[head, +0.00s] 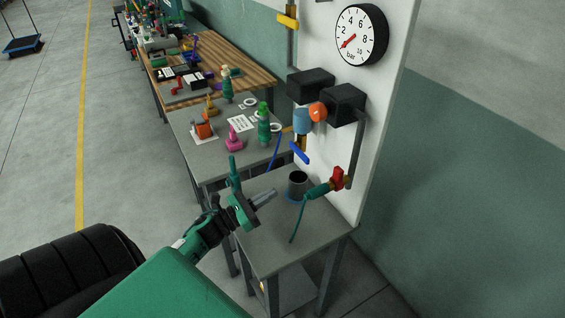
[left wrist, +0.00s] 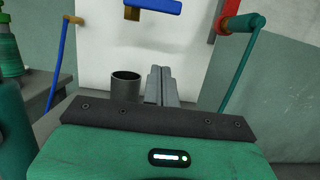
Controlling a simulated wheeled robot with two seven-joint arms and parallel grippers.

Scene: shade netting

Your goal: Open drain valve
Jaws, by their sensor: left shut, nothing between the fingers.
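A valve with a blue lever (head: 299,153) hangs below a blue bowl (head: 303,121) on the white panel; the lever slants down to the right in the head view. My left gripper (head: 273,193) is shut and empty, left of the cup and below the lever, apart from both. Its fingers (left wrist: 160,72) are together. My right gripper is out of view.
A round gauge (head: 361,35) is on the panel (head: 391,60). Benches with tools (head: 192,112) extend behind.

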